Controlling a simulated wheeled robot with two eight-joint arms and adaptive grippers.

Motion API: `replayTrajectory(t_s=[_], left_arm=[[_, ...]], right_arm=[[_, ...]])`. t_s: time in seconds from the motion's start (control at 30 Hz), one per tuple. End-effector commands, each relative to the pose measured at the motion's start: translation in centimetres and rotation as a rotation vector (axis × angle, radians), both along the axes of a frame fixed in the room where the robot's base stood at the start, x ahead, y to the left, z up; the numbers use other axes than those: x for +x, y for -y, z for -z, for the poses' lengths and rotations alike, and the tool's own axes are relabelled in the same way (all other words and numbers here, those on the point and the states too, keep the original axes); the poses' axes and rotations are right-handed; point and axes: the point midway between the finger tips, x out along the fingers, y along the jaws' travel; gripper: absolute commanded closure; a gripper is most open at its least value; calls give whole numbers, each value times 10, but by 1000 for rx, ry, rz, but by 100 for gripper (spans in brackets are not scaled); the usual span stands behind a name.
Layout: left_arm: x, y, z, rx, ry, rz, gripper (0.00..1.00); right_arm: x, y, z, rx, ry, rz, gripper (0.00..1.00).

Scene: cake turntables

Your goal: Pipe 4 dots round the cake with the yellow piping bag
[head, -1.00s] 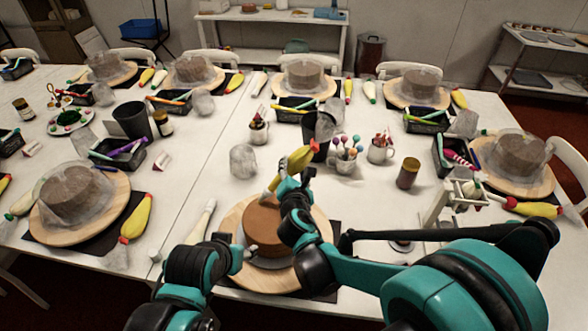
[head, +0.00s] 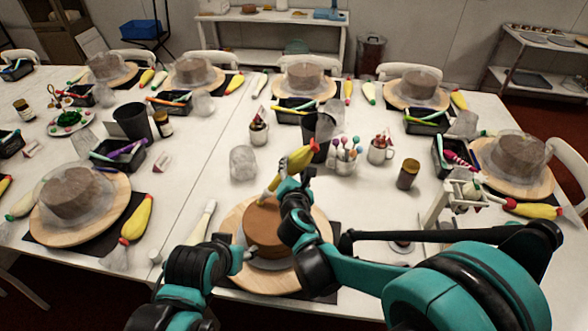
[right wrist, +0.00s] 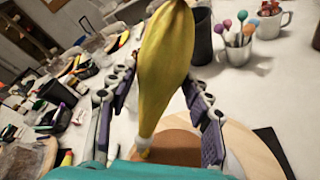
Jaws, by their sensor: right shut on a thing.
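The brown cake (head: 262,226) sits on a round wooden board (head: 240,278) at the front middle of the table. My right gripper (head: 284,188) is shut on the yellow piping bag (head: 301,157) above the far side of the cake. The bag is tilted, its wide end up and to the right. In the right wrist view the bag (right wrist: 166,65) runs between both finger pads, and its pale nozzle (right wrist: 144,146) points down at the cake (right wrist: 175,149). Whether the nozzle touches the cake is unclear. My left gripper (head: 246,253) is at the cake's left side; its fingertips are hard to make out.
A dark cup (head: 318,130), a pot of coloured sticks (head: 345,155), a mug (head: 380,150) and a brown jar (head: 407,174) stand beyond the cake. A white piping bag (head: 203,222) lies left of the board. Covered cakes stand at other places.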

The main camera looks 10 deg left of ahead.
Motion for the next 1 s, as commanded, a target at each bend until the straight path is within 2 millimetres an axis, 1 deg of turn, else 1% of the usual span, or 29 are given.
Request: replayTrajectory(t_s=[0.4, 0.57, 0.8, 1.0], left_arm=[[0, 0, -1, 0, 0, 0, 50], [0, 0, -8, 0, 0, 0, 50], [0, 0, -21, 0, 0, 0, 50], [0, 0, -22, 0, 0, 0, 50]], right_arm=[[0, 0, -1, 0, 1, -1, 60], [0, 0, -10, 0, 1, -1, 60], [0, 0, -28, 0, 0, 0, 60], [0, 0, -31, 0, 0, 0, 60]])
